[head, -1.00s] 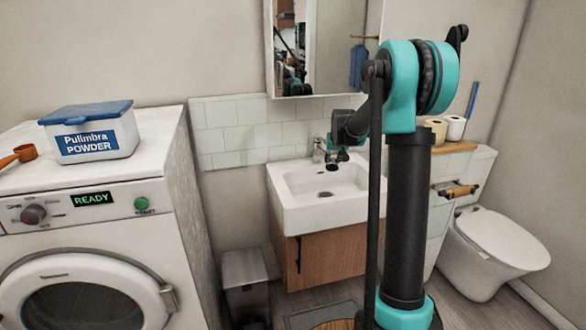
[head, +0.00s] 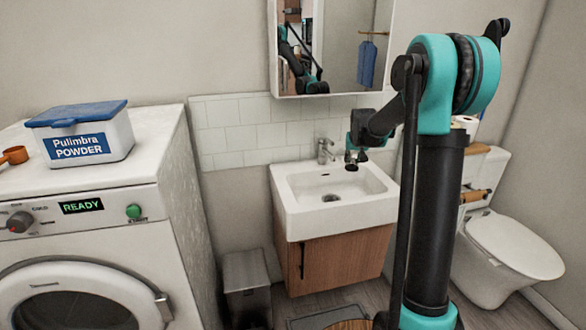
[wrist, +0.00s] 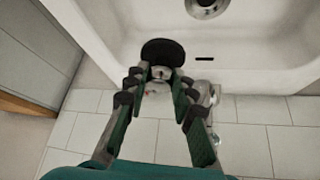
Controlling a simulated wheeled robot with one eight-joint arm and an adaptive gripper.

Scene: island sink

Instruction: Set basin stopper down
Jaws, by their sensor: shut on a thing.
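The basin stopper (wrist: 162,52) is a dark round disc at the tips of my gripper in the wrist view. My gripper (wrist: 160,74) is shut on it, with the fingers on either side of its stem. In the head view my gripper (head: 351,160) is above the back right part of the white sink (head: 292,210), right of the tap. The stopper is small and dark there. The drain (head: 331,198) is in the basin floor, and it also shows at the top of the wrist view (wrist: 206,5). The stopper appears apart from the drain.
The chrome tap (head: 325,150) stands at the sink's back edge, close to my gripper. A tiled wall (head: 240,135) and mirror cabinet (head: 335,45) are behind. A washing machine (head: 90,200) is left, a toilet (head: 510,245) right. The basin floor is otherwise clear.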

